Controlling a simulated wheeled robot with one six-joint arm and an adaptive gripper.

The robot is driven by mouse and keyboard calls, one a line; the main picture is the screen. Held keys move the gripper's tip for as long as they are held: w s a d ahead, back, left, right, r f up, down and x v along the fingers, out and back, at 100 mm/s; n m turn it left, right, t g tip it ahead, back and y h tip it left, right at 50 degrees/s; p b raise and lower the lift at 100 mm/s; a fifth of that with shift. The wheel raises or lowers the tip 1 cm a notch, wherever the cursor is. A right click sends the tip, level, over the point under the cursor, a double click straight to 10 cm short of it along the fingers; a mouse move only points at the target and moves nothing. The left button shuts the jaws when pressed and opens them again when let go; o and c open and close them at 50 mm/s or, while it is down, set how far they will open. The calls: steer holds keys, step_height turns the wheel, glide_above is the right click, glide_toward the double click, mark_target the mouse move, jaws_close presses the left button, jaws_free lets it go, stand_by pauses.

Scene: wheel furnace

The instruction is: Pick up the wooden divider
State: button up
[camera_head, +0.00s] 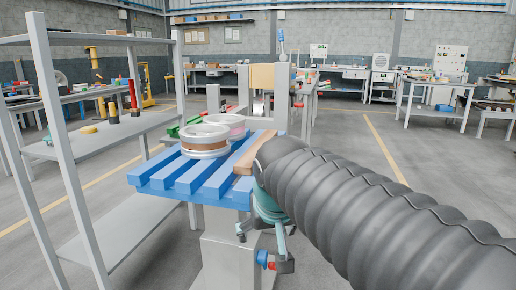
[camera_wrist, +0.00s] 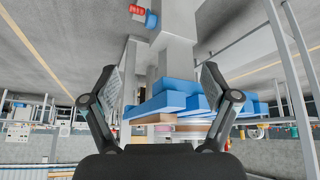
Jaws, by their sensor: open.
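The wooden divider (camera_head: 250,155) is a long, flat brown plank. It lies at the right side of the blue slatted tabletop (camera_head: 160,181) in the head view, its near end close to my dark arm sleeve. My gripper (camera_head: 266,232) hangs beside the table's right front corner, below the tabletop's level and apart from the plank. In the wrist view my gripper (camera_wrist: 160,75) is open, with nothing between its fingers. That view is upside down; the blue slats (camera_wrist: 175,100) show beyond the fingers, with brown wooden surfaces by them that I cannot clearly tell apart.
White wheels with a brown band (camera_head: 204,140) stand on the slats left of the plank. A grey shelf rack (camera_head: 100,140) stands at the left. A red and blue fitting (camera_head: 268,261) juts out by the table's pedestal (camera_head: 228,255). Open floor lies to the right.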

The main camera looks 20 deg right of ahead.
steer(key=w+d+r+m+h, duration=0.1)
steer(key=w+d+r, duration=0.1)
steer(key=w+r, duration=0.5)
steer(key=w+d+r+m+h, duration=0.1)
steer(key=w+r, duration=0.1)
steer(key=w, duration=0.8)
steer(key=m+t+h+p, duration=0.1)
steer(key=m+h, duration=0.1)
steer(key=m, duration=0.1)
glide_toward(260, 143)
steer(key=x, duration=0.5)
steer(key=s+x, duration=0.1)
steer(key=x, duration=0.2)
steer(key=shift+w+a+f+p, duration=0.1)
steer(key=shift+f+p, duration=0.3)
steer(key=shift+f, duration=0.05)
steer(key=c, duration=1.5)
steer(key=shift+c, duration=0.2)
steer(key=shift+r, duration=0.15)
steer(key=shift+r, duration=0.6)
steer(key=r, duration=0.2)
steer(key=r+p, duration=0.1)
steer(key=shift+s+d+r, duration=0.15)
steer(key=shift+s+d, duration=0.1)
steer(key=shift+d, duration=0.05)
steer(key=s+d+r, duration=0.6)
steer(key=s+d, duration=0.1)
steer(key=d, duration=0.1)
